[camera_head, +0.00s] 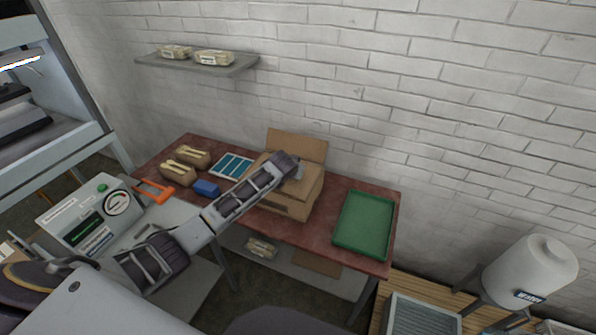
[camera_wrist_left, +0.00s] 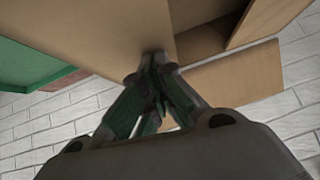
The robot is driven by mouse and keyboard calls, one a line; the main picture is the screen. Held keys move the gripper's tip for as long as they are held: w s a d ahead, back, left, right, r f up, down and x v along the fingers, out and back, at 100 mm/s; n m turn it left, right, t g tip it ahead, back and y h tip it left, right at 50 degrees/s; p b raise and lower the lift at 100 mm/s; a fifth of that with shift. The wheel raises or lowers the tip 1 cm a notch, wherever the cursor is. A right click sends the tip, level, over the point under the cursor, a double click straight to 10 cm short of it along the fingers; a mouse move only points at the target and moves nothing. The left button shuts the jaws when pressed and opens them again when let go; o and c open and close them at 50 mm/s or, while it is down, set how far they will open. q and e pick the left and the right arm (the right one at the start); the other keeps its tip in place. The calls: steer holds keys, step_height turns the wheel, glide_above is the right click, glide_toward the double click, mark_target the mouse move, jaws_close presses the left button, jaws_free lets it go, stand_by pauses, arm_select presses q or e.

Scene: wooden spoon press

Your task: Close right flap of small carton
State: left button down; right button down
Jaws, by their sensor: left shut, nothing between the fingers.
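The small cardboard carton (camera_head: 290,207) stands on the red table, with its back flap (camera_head: 298,146) raised upright. My left arm reaches across it from the left. My left gripper (camera_head: 297,171) is at the carton's top and hides part of the opening. In the left wrist view, the gripper (camera_wrist_left: 153,62) is shut and empty. Its fingertips are at the edge of a broad cardboard panel (camera_wrist_left: 90,35), apparently the right flap, on the tray's side. I cannot tell whether they touch it. The dark opening (camera_wrist_left: 205,38) shows beside this panel. My right gripper is not in view.
A green tray (camera_head: 364,221) lies right of the carton. A brick wall stands behind.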

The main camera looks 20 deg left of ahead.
arm_select(q)
steer(key=shift+d, duration=0.45)
steer(key=shift+d+p, duration=0.25)
steer(key=shift+p, duration=0.1)
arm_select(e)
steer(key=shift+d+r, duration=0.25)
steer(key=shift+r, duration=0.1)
arm_select(q)
steer(key=shift+d, duration=0.1)
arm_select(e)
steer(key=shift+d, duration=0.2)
arm_select(q)
steer(key=shift+r, duration=0.1)
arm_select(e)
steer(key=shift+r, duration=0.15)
